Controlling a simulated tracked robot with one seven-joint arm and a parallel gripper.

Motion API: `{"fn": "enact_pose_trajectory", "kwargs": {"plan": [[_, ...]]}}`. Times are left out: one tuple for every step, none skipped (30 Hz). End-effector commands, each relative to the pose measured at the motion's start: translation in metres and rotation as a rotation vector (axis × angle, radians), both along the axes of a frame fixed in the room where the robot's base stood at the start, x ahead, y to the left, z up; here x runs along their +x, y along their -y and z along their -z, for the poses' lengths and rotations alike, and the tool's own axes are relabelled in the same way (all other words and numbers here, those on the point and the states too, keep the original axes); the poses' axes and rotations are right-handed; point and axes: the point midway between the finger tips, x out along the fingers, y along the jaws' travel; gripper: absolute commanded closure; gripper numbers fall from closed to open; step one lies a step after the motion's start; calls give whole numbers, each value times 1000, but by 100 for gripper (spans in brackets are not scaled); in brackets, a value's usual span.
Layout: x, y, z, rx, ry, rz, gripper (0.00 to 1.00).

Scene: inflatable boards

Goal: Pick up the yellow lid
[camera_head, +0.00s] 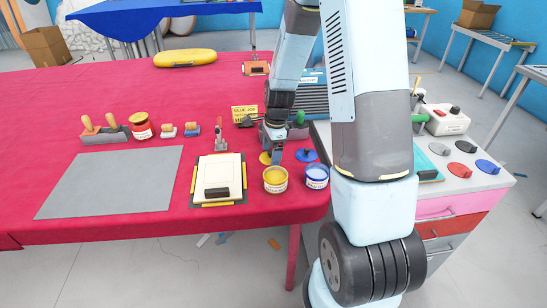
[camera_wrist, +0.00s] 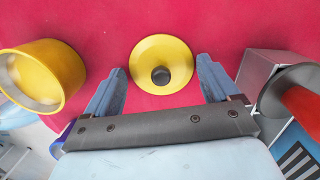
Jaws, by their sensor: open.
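The yellow lid (camera_head: 265,158) lies on the red table, partly hidden behind my gripper in the head view. In the wrist view the lid (camera_wrist: 178,52) is a round yellow disc with a black knob, lying between my two fingers as seen from above. My gripper (camera_head: 277,158) is pointed down over the lid, and its fingers (camera_wrist: 160,66) are open and empty on either side of it. The exact height above the lid is hard to tell.
An open yellow pot (camera_head: 275,187) stands just in front, also at the left of the wrist view (camera_wrist: 70,75).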

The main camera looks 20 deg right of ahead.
Motion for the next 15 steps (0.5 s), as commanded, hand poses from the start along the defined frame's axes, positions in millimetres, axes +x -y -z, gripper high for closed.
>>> {"fn": "enact_pose_trajectory", "kwargs": {"plan": [[0,0,0,0,0,0,17],[0,0,0,0,0,0,20],[0,0,0,0,0,0,24],[0,0,0,0,0,0,27],[0,0,0,0,0,0,30],[0,0,0,0,0,0,33],[0,0,0,0,0,0,36],[0,0,0,0,0,0,39],[0,0,0,0,0,0,43],[0,0,0,0,0,0,46],[0,0,0,0,0,1,49],[0,0,0,0,0,0,53],[0,0,0,0,0,1,55],[0,0,0,0,0,1,58],[0,0,0,0,-1,1,62]]}}
